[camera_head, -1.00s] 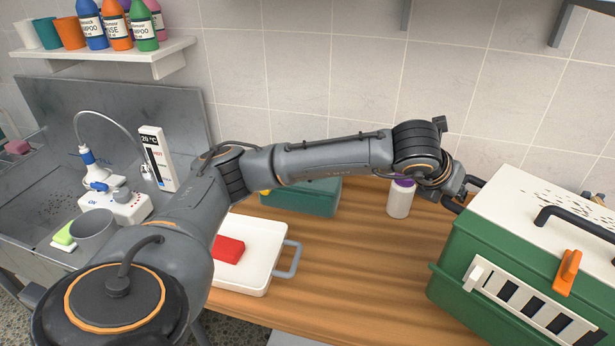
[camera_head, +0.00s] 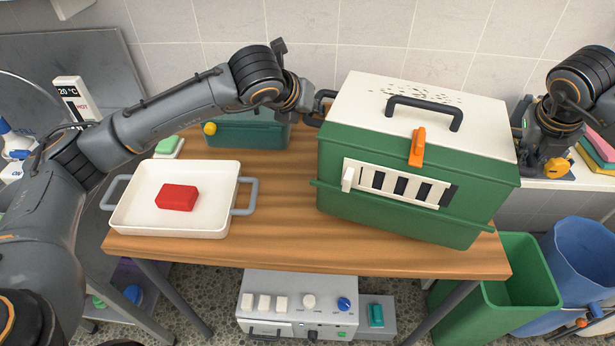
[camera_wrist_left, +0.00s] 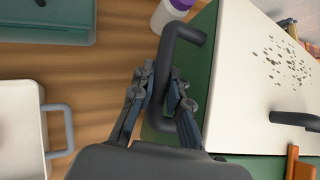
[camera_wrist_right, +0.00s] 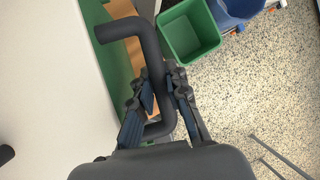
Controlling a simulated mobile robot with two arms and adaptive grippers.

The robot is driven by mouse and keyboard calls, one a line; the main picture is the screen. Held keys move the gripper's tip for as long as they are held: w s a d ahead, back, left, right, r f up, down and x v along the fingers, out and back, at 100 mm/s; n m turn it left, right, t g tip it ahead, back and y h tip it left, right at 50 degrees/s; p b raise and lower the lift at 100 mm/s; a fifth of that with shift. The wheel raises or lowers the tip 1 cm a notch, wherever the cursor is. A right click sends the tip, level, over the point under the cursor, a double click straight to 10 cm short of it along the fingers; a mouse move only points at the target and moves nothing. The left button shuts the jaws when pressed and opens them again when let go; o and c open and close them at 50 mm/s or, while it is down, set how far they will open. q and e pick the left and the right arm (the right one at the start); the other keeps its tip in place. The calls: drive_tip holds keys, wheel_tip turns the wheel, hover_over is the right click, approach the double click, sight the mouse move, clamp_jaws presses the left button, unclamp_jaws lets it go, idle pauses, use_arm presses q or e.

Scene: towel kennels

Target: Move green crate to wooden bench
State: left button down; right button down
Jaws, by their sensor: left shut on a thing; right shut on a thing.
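The green crate (camera_head: 400,220) has a white lid with a black top handle, an orange latch and a barred white front. It stands at the right end of the wooden bench (camera_head: 270,255), tilted in the head view; whether its base touches the bench I cannot tell. My left gripper (camera_wrist_left: 170,95) is shut on the black handle at the crate's left side. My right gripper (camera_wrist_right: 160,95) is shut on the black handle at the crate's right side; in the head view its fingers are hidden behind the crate. Dark specks lie on the lid.
A white tray (camera_head: 130,215) with a red block (camera_head: 177,197) stands on the bench's left. A teal box (camera_head: 240,133) sits behind it. A green bin (camera_head: 525,270) and blue bucket (camera_head: 585,255) stand at the right. A white bottle (camera_wrist_left: 165,14) is near the left handle.

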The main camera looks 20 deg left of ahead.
use_arm(q)
drive_tip(key=shift+a+r, duration=0.15)
use_arm(e)
drive_tip(key=shift+d+r, duration=0.1)
drive_tip(key=shift+r, duration=0.05)
